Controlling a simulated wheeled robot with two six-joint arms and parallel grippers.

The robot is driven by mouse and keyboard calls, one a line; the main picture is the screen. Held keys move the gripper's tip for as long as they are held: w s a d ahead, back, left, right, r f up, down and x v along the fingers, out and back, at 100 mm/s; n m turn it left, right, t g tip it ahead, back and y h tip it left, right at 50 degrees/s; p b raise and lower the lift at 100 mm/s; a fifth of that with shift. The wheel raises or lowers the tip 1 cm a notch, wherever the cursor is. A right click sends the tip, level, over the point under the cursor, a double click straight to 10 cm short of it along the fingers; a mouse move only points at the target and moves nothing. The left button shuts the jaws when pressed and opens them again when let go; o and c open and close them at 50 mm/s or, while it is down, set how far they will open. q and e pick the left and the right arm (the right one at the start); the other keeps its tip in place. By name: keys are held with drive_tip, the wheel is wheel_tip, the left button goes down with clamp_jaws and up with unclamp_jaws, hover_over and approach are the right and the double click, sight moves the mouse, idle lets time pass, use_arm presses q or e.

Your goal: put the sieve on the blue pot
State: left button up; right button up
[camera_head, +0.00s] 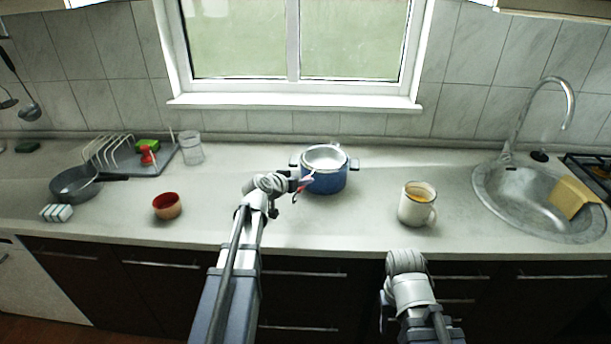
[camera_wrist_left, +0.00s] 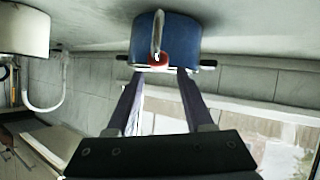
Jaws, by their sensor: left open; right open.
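The blue pot (camera_head: 322,181) stands upright on the counter below the window. A silvery round rim, which looks like the sieve (camera_head: 325,158), lies level at its mouth. A thin handle with a red part (camera_wrist_left: 158,59) shows in front of the pot (camera_wrist_left: 182,38) in the left wrist view, which is upside down. My left gripper (camera_wrist_left: 159,73) is open at the pot's near left side, its fingers on either side of the red part without visibly gripping it. My right arm is low at the counter's front edge; its gripper's fingers are hidden.
A red-brown bowl (camera_head: 167,207), a grey pan (camera_head: 72,187) and a glass (camera_head: 191,148) are on the left.

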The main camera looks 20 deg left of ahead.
use_arm(q)
drive_tip(key=p+v, duration=0.2)
drive_tip(key=v, duration=0.5)
drive_tip(key=shift+s+r+p, duration=0.2)
drive_tip(key=shift+s+p, duration=0.05)
drive_tip(key=shift+p, duration=0.1)
drive_tip(key=s+d+f+m+g+h, duration=0.1)
drive_tip(key=s+d+f+m+g, duration=0.2)
drive_tip(key=d, duration=0.6)
drive_tip(key=s+d+f+g+h, duration=0.1)
drive_tip(key=s+d+f+g, duration=0.3)
drive_tip(key=d, duration=0.5)
drive_tip(key=s+d+f+g+y, duration=0.2)
drive_tip(key=s+d+g+y, duration=0.1)
drive_tip(key=s, duration=0.5)
drive_tip(key=s+d+f+m+g+y, duration=0.1)
drive_tip(key=s+d+f+g+y, duration=0.1)
drive_tip(key=s, duration=0.7)
drive_tip(key=shift+s+d+f+g+y, duration=0.25)
drive_tip(key=shift+d+f+g+y, duration=0.2)
drive_tip(key=shift+d, duration=0.2)
